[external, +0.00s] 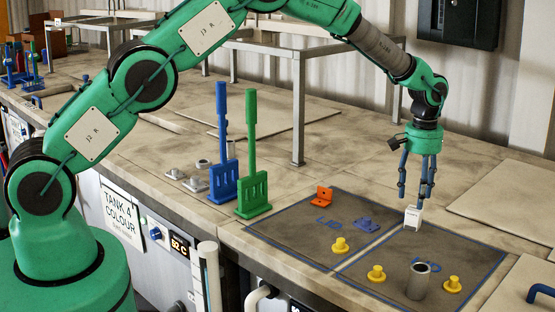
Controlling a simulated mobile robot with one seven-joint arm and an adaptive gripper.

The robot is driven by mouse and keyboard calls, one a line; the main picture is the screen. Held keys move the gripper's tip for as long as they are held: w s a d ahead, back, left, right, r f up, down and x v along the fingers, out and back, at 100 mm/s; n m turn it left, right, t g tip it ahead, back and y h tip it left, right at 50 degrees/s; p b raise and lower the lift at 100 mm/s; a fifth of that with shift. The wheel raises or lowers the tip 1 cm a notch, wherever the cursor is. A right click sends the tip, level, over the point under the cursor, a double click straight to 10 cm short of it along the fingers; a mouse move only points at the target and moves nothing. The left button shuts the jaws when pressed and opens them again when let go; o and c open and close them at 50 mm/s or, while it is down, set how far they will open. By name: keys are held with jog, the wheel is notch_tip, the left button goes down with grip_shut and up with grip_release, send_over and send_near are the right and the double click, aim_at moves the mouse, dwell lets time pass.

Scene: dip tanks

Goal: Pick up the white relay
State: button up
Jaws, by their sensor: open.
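The white relay (413,217) is a small white block standing on the dark mat at the right of the bench, near the mat's back edge. My gripper (416,196) points straight down just above it, with its blue-grey fingers apart. The fingertips are close to the top of the relay. I cannot tell from this view whether they reach down beside it. Nothing is held between the fingers.
Yellow knobs (376,273), a grey cylinder (418,281), an orange bracket (320,196) and a blue part (367,224) sit on the dark mats. Tall blue (222,150) and green (252,160) racks stand left. A metal frame (298,110) stands behind.

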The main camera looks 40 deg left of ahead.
aim_at(415, 209)
jog(key=shift+f, duration=0.35)
jog(key=shift+f+p, duration=0.8)
jog(key=shift+f, duration=1.8)
jog(key=c, duration=1.3)
